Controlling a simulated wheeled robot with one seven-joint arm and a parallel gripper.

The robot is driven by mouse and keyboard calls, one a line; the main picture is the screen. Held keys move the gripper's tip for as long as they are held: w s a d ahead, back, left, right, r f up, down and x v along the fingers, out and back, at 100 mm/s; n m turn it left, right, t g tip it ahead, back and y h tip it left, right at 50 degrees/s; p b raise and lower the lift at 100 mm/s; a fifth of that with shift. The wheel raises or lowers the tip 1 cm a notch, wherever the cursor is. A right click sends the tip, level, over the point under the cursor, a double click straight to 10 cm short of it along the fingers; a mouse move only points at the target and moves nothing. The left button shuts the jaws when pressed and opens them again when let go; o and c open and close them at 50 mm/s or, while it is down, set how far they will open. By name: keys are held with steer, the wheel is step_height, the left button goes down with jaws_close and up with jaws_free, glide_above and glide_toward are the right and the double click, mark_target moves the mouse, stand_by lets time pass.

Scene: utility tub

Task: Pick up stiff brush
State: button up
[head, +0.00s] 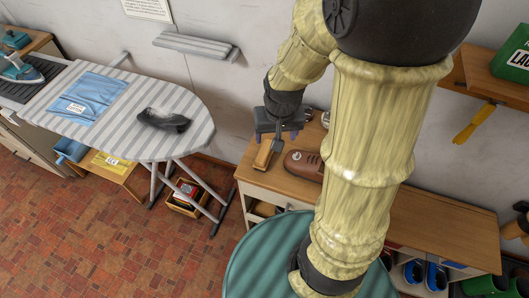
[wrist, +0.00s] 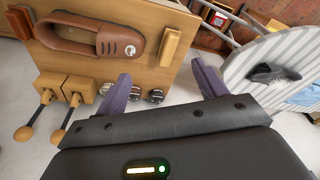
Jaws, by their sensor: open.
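A small wooden block (head: 263,153), which looks like the stiff brush, lies on the left end of the wooden worktop. In the wrist view it shows as a tan block (wrist: 172,47) with a paler side; bristles cannot be made out. My gripper (head: 276,137) is above the back of the worktop, just behind the block in the picture. In the wrist view my gripper (wrist: 161,68) has its two purple fingers spread, with nothing between them. The block is beyond the fingertips and apart from them.
A brown shoe (head: 303,165) lies beside the block on the worktop (head: 440,219). Small round tins (wrist: 135,93) and wooden pieces with knobbed rods (wrist: 55,95) are near it. An ironing board (head: 195,138) with a dark object (head: 165,121) stands left. My arm hides part of the worktop.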

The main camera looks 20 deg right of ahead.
steer(key=w+f+m+g+p, duration=0.2)
steer(key=w+f+m+p, duration=0.2)
steer(key=w, duration=0.6)
steer(key=shift+w+f+m, duration=0.15)
steer(key=shift+f+m, duration=0.65)
steer(key=shift+d, duration=0.1)
steer(key=p, duration=0.4)
glide_toward(265, 150)
step_height(265, 150, down, 6)
steer(key=shift+r, duration=0.25)
steer(key=shift+f+p, duration=0.6)
steer(key=shift+f, duration=0.35)
steer(key=shift+f+p, duration=0.55)
steer(key=shift+f, duration=1.1)
